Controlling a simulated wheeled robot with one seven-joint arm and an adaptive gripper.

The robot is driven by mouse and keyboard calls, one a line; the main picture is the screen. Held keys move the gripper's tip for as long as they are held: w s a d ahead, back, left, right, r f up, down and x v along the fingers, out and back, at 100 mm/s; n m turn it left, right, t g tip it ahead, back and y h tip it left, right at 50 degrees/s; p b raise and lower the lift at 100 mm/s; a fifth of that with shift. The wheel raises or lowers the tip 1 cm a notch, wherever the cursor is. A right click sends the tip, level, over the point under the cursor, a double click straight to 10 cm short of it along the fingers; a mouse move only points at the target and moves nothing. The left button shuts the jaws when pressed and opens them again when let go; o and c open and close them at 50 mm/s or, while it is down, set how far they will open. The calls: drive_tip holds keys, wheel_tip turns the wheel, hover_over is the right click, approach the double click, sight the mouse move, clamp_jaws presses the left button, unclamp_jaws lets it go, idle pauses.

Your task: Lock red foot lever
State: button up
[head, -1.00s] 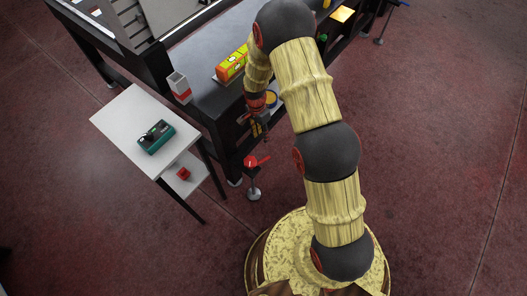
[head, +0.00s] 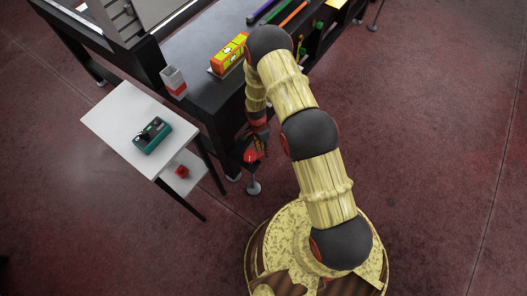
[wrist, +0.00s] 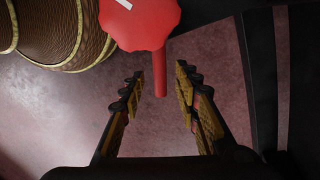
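The red foot lever (head: 251,156) sits low at the near corner of the dark grid table, above a grey foot pad on a stem. In the wrist view the red lever (wrist: 140,22) shows as a scalloped disc with a white mark, and its narrow handle points down the picture. My gripper (wrist: 158,88) is open, with one finger on each side of the handle's tip. Whether either finger touches it cannot be told; gaps show on both sides. In the head view my gripper (head: 259,146) is at the lever and partly covers it.
The dark grid table (head: 200,50) carries a yellow-orange box (head: 228,52) and a grey-red container (head: 173,82). A white side table (head: 112,118) holds a teal device (head: 152,135), with a red item (head: 181,171) on its lower shelf. Open floor lies to the right.

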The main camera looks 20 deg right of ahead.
drive_tip(key=shift+s+f, duration=0.1)
drive_tip(key=shift+f, duration=0.35)
drive_tip(key=c, duration=0.8)
clamp_jaws()
